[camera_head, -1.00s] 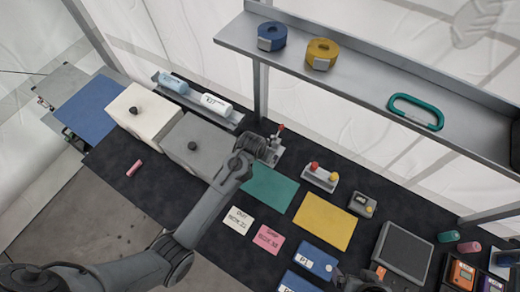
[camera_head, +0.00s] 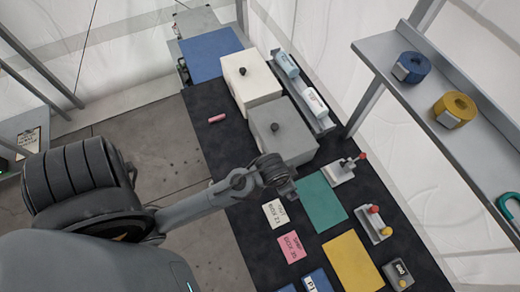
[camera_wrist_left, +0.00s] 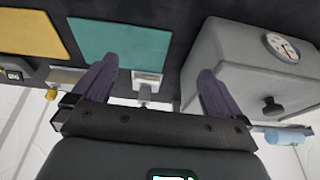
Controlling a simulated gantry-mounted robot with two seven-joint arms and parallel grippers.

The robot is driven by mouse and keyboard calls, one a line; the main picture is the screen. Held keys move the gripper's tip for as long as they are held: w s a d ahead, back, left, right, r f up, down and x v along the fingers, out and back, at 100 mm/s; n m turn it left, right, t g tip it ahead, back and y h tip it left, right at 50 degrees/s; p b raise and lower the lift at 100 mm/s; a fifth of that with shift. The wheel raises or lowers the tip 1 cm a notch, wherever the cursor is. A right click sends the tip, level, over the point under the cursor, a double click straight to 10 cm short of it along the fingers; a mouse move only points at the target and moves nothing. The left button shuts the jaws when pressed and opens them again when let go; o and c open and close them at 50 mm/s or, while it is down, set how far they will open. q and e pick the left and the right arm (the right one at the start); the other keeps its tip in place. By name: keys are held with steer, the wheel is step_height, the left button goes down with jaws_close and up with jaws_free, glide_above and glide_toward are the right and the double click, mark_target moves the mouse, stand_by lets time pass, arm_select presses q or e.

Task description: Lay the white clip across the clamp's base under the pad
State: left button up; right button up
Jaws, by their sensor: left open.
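The clamp (camera_head: 341,172), a small light-metal piece with a red-tipped handle, stands on the dark bench beyond the teal mat. In the left wrist view the clamp (camera_wrist_left: 147,82) shows between my spread fingers, apart from them. My left gripper (camera_head: 290,190) is near the grey box's front corner, left of the clamp. In the wrist view the left gripper (camera_wrist_left: 155,68) is open, with nothing seen between its fingertips. I cannot pick out a white clip in any view. The clamp's pad is too small to make out. My right gripper is out of view.
A grey box (camera_head: 280,128) and a white box (camera_head: 250,80) stand left of the clamp. The teal mat (camera_head: 321,199) and yellow mat (camera_head: 352,262) are bare. A knob block (camera_head: 373,225) stands right of the clamp. The shelf (camera_head: 385,50) overhangs at right.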

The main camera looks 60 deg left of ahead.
arm_select(q)
steer(key=s+a+r, duration=0.1)
steer(key=s+r, duration=0.2)
steer(key=s, duration=0.6)
steer(key=shift+s+r, duration=0.3)
steer(key=shift+s, duration=0.1)
steer(key=shift+a+r, duration=0.1)
step_height(320, 180, up, 12)
steer(key=p, duration=1.1)
steer(key=shift+f+p, duration=0.2)
steer(key=shift+p, duration=0.15)
steer(key=shift+f, duration=0.15)
